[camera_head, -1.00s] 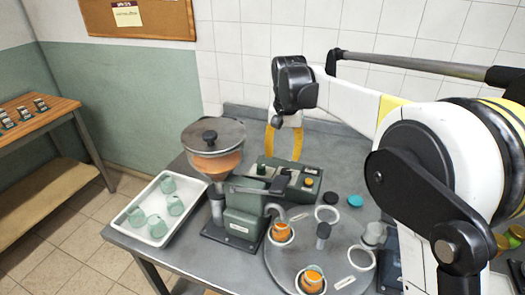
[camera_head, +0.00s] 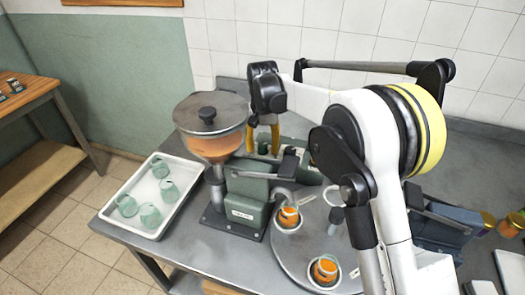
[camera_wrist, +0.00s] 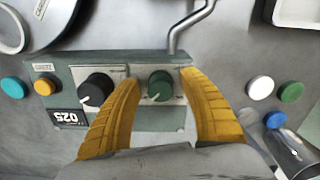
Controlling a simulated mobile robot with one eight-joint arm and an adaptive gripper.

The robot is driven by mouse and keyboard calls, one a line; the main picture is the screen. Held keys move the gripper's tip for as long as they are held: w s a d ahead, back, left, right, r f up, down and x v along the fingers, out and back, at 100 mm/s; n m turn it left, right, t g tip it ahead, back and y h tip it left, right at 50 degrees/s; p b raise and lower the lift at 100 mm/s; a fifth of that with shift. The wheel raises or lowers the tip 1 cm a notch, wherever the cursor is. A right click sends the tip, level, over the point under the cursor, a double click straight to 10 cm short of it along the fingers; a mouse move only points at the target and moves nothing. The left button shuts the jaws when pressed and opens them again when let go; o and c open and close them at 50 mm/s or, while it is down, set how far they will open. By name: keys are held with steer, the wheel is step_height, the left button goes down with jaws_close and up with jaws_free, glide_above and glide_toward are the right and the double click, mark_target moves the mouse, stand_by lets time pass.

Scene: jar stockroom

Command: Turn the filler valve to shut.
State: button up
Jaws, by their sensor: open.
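The filler has a glass hopper (camera_head: 212,148) of orange contents and a green body (camera_head: 247,190) with a dark lever arm. Its green control panel (camera_wrist: 75,72) fills the middle of the wrist view. A green round knob (camera_wrist: 160,86) sits on the panel, with a black knob (camera_wrist: 96,89) to its left. Whether the green knob is the filler valve cannot be read. My gripper (camera_wrist: 160,75) is open, its yellow fingers on either side of the green knob, with no clear contact. In the head view my gripper (camera_head: 263,141) is behind the filler body, which partly hides the panel.
A white tray (camera_head: 112,222) of pale green jars stands left. Jars of orange contents (camera_head: 289,217) stand on a round turntable (camera_head: 265,265). Loose lids, one white (camera_wrist: 260,89), lie around the panel.

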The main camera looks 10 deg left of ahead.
jaws_close()
steer(key=shift+n, duration=0.3)
steer(key=n+p, duration=0.2)
steer(key=n, duration=0.1)
steer(key=n+p, duration=0.1)
steer(key=n, duration=0.4)
steer(key=n+p, duration=0.1)
steer(key=n, duration=0.3)
steer(key=shift+w+d+n+p, duration=0.1)
steer(key=shift+n+p, duration=0.55)
steer(key=shift+n, duration=1.95)
steer(key=shift+f, duration=0.1)
